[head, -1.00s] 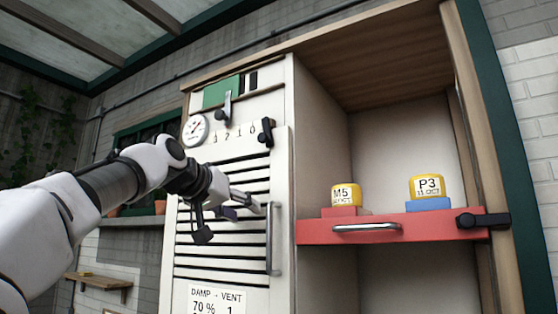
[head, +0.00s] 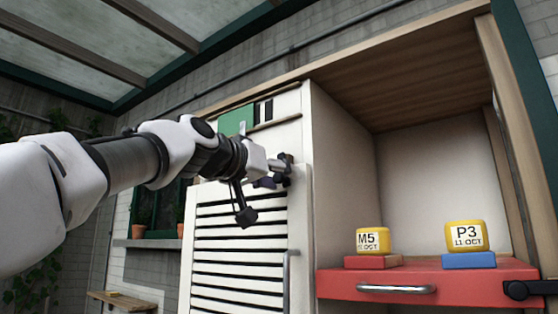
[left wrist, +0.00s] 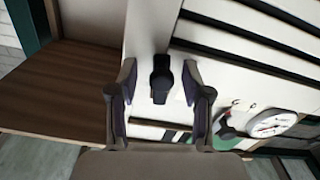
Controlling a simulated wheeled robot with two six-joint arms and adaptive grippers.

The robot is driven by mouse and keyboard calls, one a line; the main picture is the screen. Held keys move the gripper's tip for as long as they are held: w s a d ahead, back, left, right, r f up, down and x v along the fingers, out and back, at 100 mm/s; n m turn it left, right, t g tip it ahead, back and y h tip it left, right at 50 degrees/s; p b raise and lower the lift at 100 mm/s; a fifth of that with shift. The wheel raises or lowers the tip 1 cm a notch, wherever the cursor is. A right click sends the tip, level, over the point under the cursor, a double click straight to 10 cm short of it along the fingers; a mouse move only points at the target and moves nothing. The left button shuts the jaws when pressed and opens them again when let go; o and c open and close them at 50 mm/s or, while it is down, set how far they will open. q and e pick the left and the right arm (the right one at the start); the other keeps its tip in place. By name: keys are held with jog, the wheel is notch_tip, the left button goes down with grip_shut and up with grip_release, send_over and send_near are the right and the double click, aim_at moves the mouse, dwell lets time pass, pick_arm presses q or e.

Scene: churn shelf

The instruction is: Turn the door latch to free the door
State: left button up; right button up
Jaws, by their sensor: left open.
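The black door latch (left wrist: 161,80) sits on the white panel by the top of the slatted white door (head: 238,235). In the left wrist view it appears between the two fingers of my left gripper (left wrist: 159,88), with a gap on each side. In the head view my left gripper (head: 279,172) is at the upper right corner of the door and hides most of the latch. The gripper is open. Whether any finger touches the latch cannot be told. My right gripper is not in view.
A vertical metal handle (head: 287,280) is on the door's right edge. A round gauge (left wrist: 272,123) is near the latch in the wrist view.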

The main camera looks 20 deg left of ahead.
pick_arm(q)
jog(key=shift+s+a, duration=0.15)
jog(key=shift+w+f, duration=0.1)
jog(key=shift+w, duration=0.25)
grip_shut()
jog(key=shift+d+n, duration=0.2)
jog(key=shift+n, duration=0.1)
jog(key=d+r+n, duration=0.1)
jog(key=n, duration=0.2)
jog(key=s+d+r+n+p, duration=0.1)
jog(key=n, duration=0.3)
jog(key=d+r+n+p, duration=0.1)
jog(key=n, duration=0.3)
jog(key=shift+s+d+r, duration=0.15)
jog(key=shift+r, duration=0.1)
jog(key=shift+d+r+n+p, duration=0.1)
jog(key=shift+r+n+p, duration=0.3)
jog(key=shift+n, duration=0.6)
jog(key=shift+r+n+p, duration=0.25)
jog(key=shift+n+p, duration=0.15)
jog(key=shift+n, duration=0.6)
